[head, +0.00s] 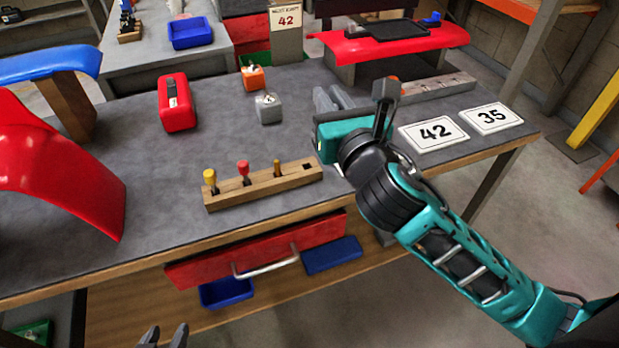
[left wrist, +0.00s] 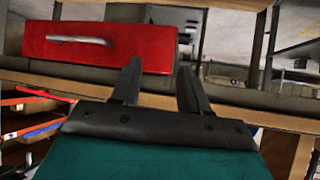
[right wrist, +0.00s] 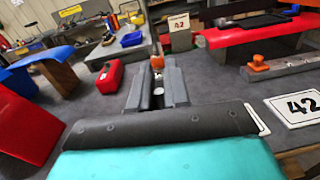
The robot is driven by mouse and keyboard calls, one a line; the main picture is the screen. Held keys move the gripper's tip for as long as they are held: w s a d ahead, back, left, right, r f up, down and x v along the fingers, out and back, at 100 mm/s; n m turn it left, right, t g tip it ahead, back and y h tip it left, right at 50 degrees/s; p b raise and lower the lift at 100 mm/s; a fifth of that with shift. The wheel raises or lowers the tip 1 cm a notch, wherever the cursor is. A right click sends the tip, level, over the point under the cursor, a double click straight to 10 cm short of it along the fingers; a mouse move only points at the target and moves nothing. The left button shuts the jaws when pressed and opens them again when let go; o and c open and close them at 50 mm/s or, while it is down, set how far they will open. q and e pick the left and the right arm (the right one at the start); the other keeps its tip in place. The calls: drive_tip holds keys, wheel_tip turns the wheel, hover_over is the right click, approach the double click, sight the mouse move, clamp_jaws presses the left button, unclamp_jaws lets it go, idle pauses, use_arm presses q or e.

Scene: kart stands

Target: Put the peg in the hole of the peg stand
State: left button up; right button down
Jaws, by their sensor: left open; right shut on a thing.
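The peg stand (head: 262,188) is a long wooden block near the table's front edge. It holds a yellow-topped peg (head: 210,180), a red-topped peg (head: 243,171) and a thin brown peg (head: 277,168). A dark square hole (head: 308,167) is empty at its right end. My right gripper (head: 328,100) is above the table, right of and beyond the stand. It is shut on a small pale-ended thing (right wrist: 158,92), mostly hidden between the fingers, seemingly a peg. My left gripper (head: 163,338) is open and empty, low before the table; its fingers (left wrist: 157,85) face the red drawer front.
A red drawer front (head: 257,250) with a handle and blue bins (head: 332,255) lie below the tabletop. A red box (head: 176,103), orange block (head: 253,77) and grey cube (head: 268,108) stand behind the stand. Number cards (head: 433,134) lie right. A red curved panel (head: 62,160) is left.

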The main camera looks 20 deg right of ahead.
drive_tip(key=w+a+r+h+b, duration=0.1)
drive_tip(key=w+r+b, duration=0.1)
drive_tip(key=w+b, duration=0.6)
drive_tip(key=b, duration=0.4)
hover_over(305, 160)
drive_tip(key=shift+m, duration=0.3)
wheel_tip(305, 160, down, 13)
drive_tip(key=shift+s+f, duration=0.1)
drive_tip(key=shift+f, duration=0.1)
wheel_tip(305, 160, down, 6)
drive_tip(key=b, duration=0.3)
use_arm(q)
wheel_tip(305, 160, down, 12)
drive_tip(key=w+d, duration=0.1)
drive_tip(key=d, duration=0.1)
drive_tip(key=shift+w+d+f+h, duration=0.15)
drive_tip(key=shift+w+d+h, duration=0.1)
drive_tip(key=shift+d+h, duration=0.05)
